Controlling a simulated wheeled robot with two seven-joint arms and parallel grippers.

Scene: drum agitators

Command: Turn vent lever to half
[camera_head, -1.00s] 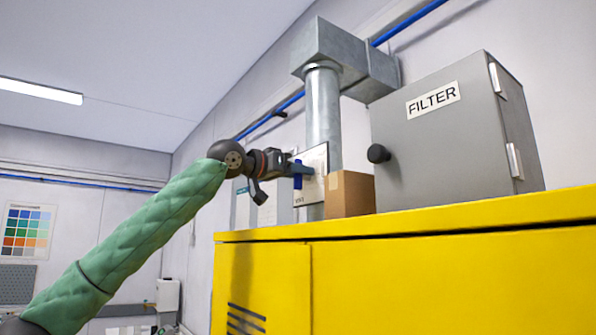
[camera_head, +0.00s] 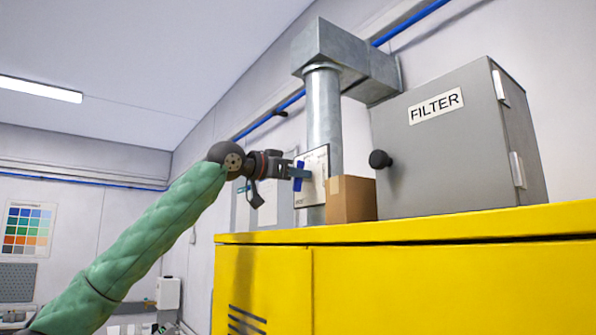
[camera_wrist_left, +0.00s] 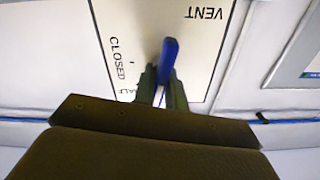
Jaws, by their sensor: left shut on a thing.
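The vent lever (camera_head: 299,176) is a blue handle on a white plate (camera_head: 316,172) fixed by the round metal duct. In the left wrist view the lever (camera_wrist_left: 168,58) stands out from the plate, which reads VENT and CLOSED, with a partly hidden marking near the fingers. My left gripper (camera_head: 292,172) reaches the lever from the left, and its dark fingers (camera_wrist_left: 161,92) are shut around the blue handle. In the head view the lever is slightly tilted. My right gripper is not in view.
A cardboard box (camera_head: 351,199) stands on the yellow cabinet (camera_head: 420,265) just right of the plate. A grey FILTER box (camera_head: 450,145) with a black knob (camera_head: 380,159) stands further right. The vertical duct (camera_head: 323,110) rises behind the plate. Open air lies left of the arm.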

